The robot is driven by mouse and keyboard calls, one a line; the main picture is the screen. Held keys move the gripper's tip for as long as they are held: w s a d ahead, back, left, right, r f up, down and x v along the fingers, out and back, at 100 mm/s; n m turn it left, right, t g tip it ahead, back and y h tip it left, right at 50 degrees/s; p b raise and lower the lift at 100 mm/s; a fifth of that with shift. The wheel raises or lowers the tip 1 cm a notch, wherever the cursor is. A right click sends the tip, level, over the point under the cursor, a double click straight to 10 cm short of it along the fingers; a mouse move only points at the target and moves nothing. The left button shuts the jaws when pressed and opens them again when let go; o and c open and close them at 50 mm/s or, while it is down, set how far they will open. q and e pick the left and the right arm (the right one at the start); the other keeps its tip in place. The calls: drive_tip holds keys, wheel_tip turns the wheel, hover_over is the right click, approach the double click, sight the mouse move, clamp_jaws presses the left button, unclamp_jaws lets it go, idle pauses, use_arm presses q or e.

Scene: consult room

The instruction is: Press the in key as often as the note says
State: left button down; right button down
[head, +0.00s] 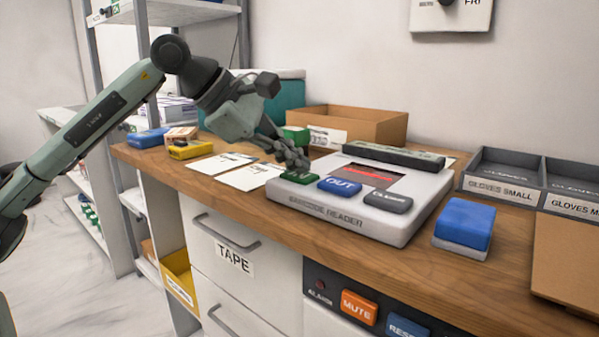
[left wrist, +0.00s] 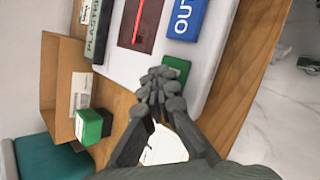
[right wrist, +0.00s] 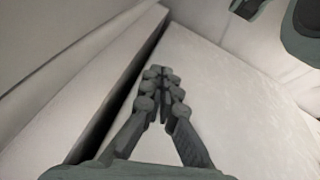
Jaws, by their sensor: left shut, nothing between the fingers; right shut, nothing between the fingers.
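The barcode reader (head: 340,224) is a white box on the wooden counter, with a green key (head: 291,180), a blue OUT key (head: 339,186) and a grey key (head: 388,201) along its front. The green key's label is covered or too small to read. My left gripper (head: 297,161) is shut and empty, fingertips at the green key; I cannot tell whether they touch it. In the left wrist view the green key (left wrist: 178,69) shows just past the fingertips. Two white paper notes (head: 221,166) lie left of the reader, their writing unreadable. My right gripper (right wrist: 160,76) is shut and empty.
A green block (head: 296,136) and a cardboard box (head: 362,122) stand behind the left gripper. A blue block on a grey base (head: 464,222) is right of the reader, before grey glove bins (head: 502,172). MUTE (head: 359,307) and RESET keys sit below the counter edge.

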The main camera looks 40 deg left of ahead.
sight(295, 175)
use_arm(q)
drive_tip(key=shift+r+p, duration=0.85)
drive_tip(key=shift+p, duration=0.05)
wheel_tip(295, 175, up, 5)
drive_tip(key=p, duration=0.5)
drive_tip(key=shift+r, duration=0.1)
idle(0.5)
